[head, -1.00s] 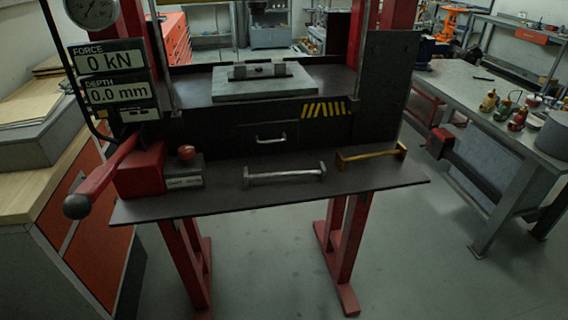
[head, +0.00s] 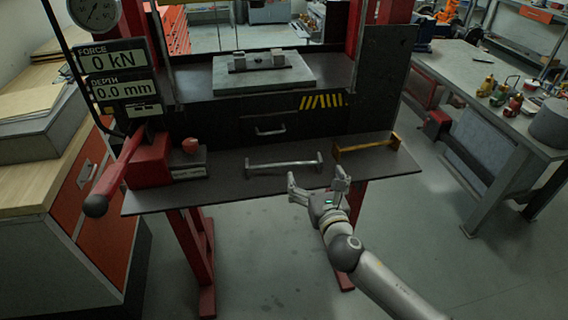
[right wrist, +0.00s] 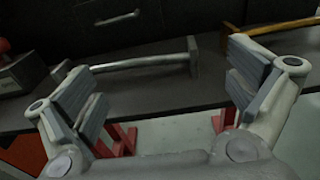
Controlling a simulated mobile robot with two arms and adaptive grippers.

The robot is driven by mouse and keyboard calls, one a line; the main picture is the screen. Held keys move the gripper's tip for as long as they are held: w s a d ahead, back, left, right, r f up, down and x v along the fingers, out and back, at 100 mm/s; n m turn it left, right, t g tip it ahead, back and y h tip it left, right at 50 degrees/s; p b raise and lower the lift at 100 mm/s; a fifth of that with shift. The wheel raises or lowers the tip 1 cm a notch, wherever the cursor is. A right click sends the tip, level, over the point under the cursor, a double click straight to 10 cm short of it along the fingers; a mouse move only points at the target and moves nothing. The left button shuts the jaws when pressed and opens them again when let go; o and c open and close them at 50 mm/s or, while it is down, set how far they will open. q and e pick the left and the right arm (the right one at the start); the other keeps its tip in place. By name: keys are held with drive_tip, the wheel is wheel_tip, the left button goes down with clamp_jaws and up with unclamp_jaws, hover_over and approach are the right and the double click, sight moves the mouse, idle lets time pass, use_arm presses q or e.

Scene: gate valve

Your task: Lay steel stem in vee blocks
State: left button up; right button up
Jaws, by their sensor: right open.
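The steel stem (head: 284,164) is a thin silver rod lying level on the front shelf, with a small upright piece at each end. It also shows in the right wrist view (right wrist: 135,64), beyond my fingers. Two grey vee blocks (head: 278,58) stand on the pale plate (head: 290,79) on the press bed; a small block sits between them. My right gripper (head: 316,177) is open and empty, just in front of the shelf edge, to the near right of the stem. Its two padded fingers (right wrist: 163,85) are wide apart and do not touch the stem. My left gripper is not in view.
A brass-coloured rod (head: 366,145) lies on the shelf to the right of the stem. A red box with a lever (head: 150,157) stands at the shelf's left end. Red uprights flank the press bed. A drawer front with a handle (head: 270,131) rises behind the stem.

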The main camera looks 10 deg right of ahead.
sight(284, 165)
drive_tip(key=w, duration=0.4)
drive_tip(key=w+p, duration=0.1)
drive_tip(key=w, duration=0.2)
drive_tip(key=shift+w+f, duration=0.1)
drive_tip(key=shift+f, duration=0.25)
clamp_jaws()
drive_tip(key=shift+r, duration=0.1)
idle(0.6)
